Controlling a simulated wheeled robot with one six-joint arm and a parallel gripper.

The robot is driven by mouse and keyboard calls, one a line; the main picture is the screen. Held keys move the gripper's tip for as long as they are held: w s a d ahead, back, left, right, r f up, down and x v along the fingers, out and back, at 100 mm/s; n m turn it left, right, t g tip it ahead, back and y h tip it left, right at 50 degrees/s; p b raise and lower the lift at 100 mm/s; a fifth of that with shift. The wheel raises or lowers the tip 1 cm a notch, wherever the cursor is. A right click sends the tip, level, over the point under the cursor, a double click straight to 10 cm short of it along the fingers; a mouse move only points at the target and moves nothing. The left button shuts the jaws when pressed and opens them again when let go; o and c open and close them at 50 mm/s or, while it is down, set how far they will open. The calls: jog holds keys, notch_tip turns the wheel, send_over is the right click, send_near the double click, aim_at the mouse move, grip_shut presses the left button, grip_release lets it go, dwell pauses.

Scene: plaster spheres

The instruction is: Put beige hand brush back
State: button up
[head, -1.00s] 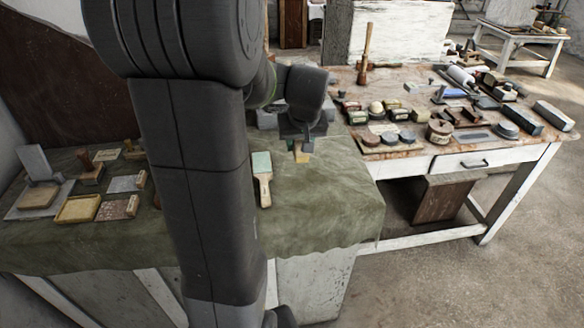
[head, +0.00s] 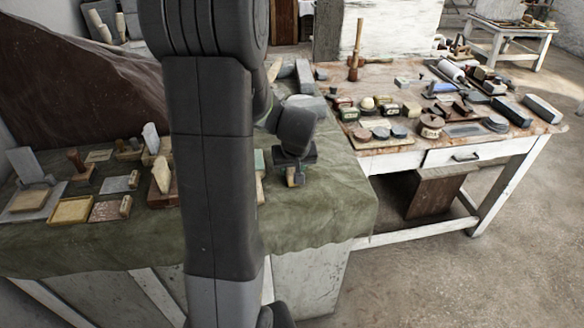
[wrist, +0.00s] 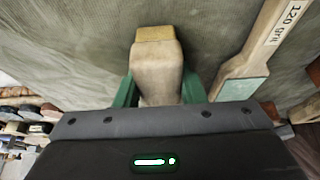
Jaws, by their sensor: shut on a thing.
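My gripper (wrist: 160,92) is shut on the beige hand brush (wrist: 157,72). Its green fingers press on both sides of the pale body, and a yellowish end points away from the wrist. In the head view my gripper (head: 292,168) is over the right part of the green cloth-covered table (head: 320,215), with the yellowish tip of the brush (head: 292,180) below it. Whether the brush touches the cloth I cannot tell.
A paddle marked 120 grit (wrist: 262,45) lies beside the brush on the cloth. My arm hides the cloth's middle. Several blocks and a wooden tray (head: 72,210) are at left. The white-legged table (head: 440,155) at right is crowded with tools.

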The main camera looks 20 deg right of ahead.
jog(key=shift+f, duration=0.2)
jog(key=o, duration=0.9)
jog(key=shift+r, duration=0.1)
jog(key=shift+r, duration=0.45)
jog(key=v, duration=1.1)
jog(key=shift+s+r, duration=0.2)
